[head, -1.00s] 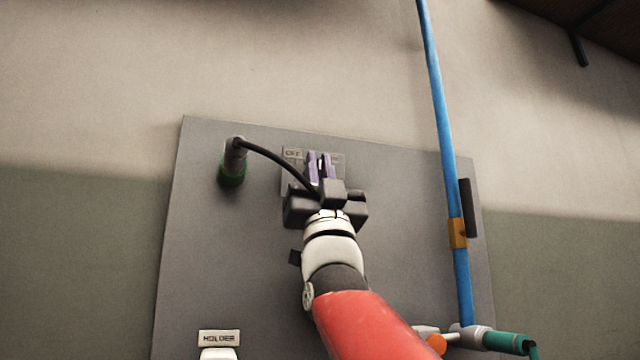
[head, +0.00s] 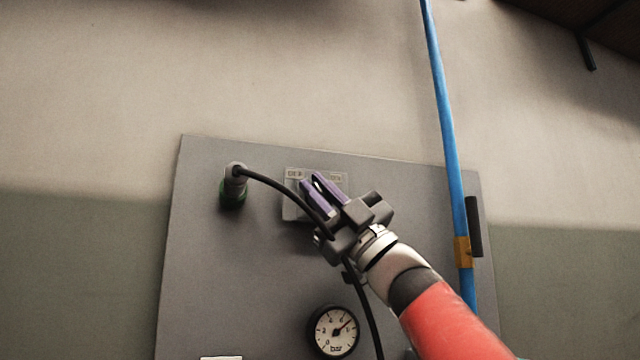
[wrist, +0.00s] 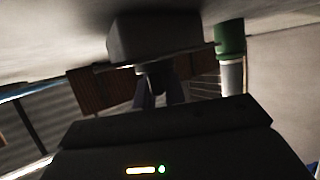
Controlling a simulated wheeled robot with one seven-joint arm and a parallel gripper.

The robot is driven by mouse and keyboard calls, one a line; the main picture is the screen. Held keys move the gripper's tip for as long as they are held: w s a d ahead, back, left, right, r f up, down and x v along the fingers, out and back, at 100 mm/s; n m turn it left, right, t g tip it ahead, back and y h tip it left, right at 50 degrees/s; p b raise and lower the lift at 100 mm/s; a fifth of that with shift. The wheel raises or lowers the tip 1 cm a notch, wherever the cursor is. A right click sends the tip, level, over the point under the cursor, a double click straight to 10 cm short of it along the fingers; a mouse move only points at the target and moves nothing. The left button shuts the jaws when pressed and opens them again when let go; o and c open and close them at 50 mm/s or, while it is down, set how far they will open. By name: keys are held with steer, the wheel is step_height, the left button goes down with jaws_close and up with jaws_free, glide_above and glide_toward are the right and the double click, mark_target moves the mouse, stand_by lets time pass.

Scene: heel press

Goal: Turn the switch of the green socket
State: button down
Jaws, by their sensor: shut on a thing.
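The green socket (head: 232,197) sits at the panel's upper left, with a grey plug and black cable in its top. It also shows in the wrist view (wrist: 230,40). To its right is the switch plate (head: 291,208), with an OFF label at its left and a second, hard-to-read label at its right. My gripper (head: 312,183) has its purple fingers at this plate, tilted toward the upper left. It is shut on the switch's knob, which the fingers hide. In the wrist view the fingers reach up to a grey box (wrist: 155,36) near the socket.
The black cable (head: 275,183) runs from the plug down past my gripper. A pressure gauge (head: 333,331) is below. A blue pipe (head: 447,140) with an orange band and a black bar (head: 474,226) stand at the right.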

steer(key=shift+s+r+g, duration=0.1)
steer(key=shift+g, duration=0.2)
steer(key=c, duration=1.5)
jaws_free()
steer(key=shift+o, duration=0.2)
steer(key=b+v, duration=0.3)
steer(key=v, duration=0.4)
steer(key=shift+d+f, duration=0.2)
steer(key=shift+f, duration=0.15)
